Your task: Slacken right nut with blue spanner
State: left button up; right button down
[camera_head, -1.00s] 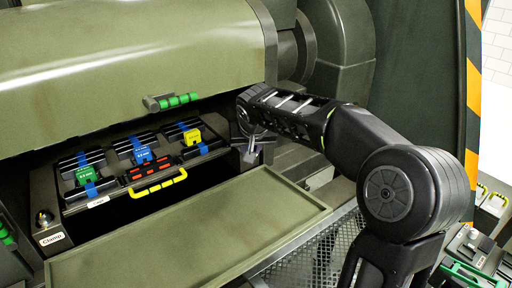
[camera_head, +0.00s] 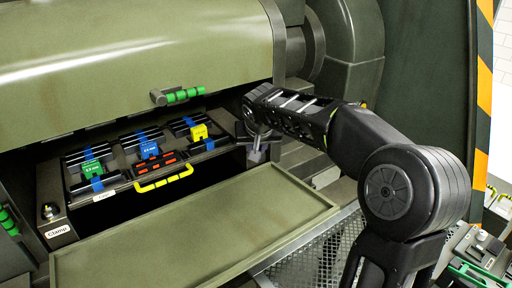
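My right arm comes in from the right, and my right gripper (camera_head: 257,150) points down at the right end of the opening under the green cover. It is dark and small in view, so I cannot tell whether its fingers are open or hold anything. My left gripper is not in view. I cannot make out a blue spanner or the right nut. The place around the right gripper is hidden by the gripper itself. At the left, a small knob (camera_head: 49,210) stands above a label reading "Clamp" (camera_head: 58,231).
A tool tray with a yellow handle (camera_head: 164,179) holds green, blue and yellow blocks (camera_head: 149,149). A green-gripped handle (camera_head: 178,96) sits on the cover's lower edge. A flat green panel (camera_head: 190,235) lies in front. Mesh grating (camera_head: 318,250) is at lower right.

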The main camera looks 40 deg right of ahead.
jog(key=shift+s+a+b, duration=0.15)
jog(key=shift+s+b, duration=0.1)
jog(key=shift+b, duration=0.15)
jog(key=shift+f+b, duration=1.3)
jog(key=shift+b, duration=0.15)
dwell(1.2)
dwell(0.5)
jog(key=shift+s+d+n+y+p, duration=0.3)
jog(key=shift+d+n, duration=0.1)
jog(key=shift+d, duration=0.1)
jog(key=shift+s+d+n+y+p, duration=0.2)
jog(key=shift+d+n+p, duration=0.1)
jog(key=shift+d+n, duration=0.15)
jog(key=shift+s+d+n+t+y+p, duration=0.15)
jog(key=shift+d+n+t+y+p, duration=0.1)
jog(key=shift+d+n, duration=0.2)
jog(key=shift+s+d+n+t+y+p, duration=0.2)
jog(key=shift+d+n, duration=0.1)
jog(key=shift+d, duration=0.35)
